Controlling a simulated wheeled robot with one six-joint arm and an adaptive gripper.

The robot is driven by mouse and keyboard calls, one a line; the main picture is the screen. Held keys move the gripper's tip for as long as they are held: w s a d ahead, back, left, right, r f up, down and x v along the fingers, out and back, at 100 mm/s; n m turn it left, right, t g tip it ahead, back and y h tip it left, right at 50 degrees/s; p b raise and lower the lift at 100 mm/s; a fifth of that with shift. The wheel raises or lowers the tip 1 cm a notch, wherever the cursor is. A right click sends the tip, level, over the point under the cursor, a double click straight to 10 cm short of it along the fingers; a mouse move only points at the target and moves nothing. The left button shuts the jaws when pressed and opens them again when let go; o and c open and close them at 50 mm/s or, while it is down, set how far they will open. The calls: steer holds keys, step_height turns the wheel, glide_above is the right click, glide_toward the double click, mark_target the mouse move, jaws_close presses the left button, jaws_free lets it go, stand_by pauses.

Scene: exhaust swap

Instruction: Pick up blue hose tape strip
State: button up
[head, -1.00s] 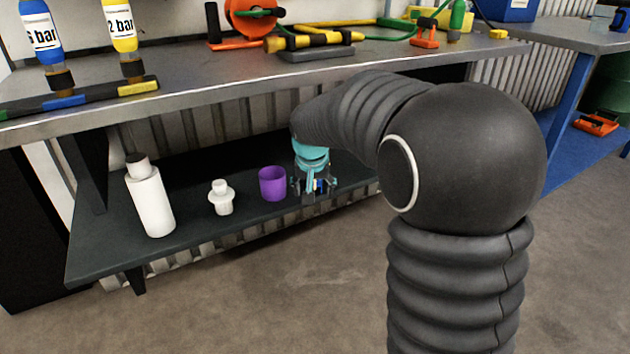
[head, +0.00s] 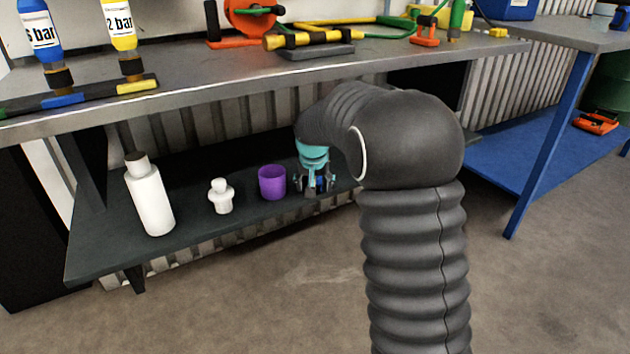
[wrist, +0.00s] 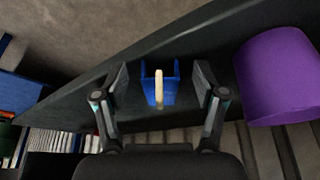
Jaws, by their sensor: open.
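A small blue U-shaped piece (wrist: 171,91) shows in the wrist view, with a pale cream strip (wrist: 158,88) standing in its middle. I cannot tell which part is the tape strip itself. My gripper (wrist: 162,82) is open, with one finger on each side of the blue piece and a gap on both sides. In the head view my gripper (head: 315,186) is low over the dark lower shelf (head: 110,233), right of the purple cup. The blue piece is mostly hidden there by the fingers.
The purple cup (head: 272,183) stands close beside my gripper and also shows in the wrist view (wrist: 275,78). Further left are a white fitting (head: 221,197) and a white bottle (head: 151,198). The grey bench top (head: 200,78) overhangs the shelf.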

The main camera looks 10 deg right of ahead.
steer(key=c, duration=1.1)
steer(key=shift+r, duration=0.2)
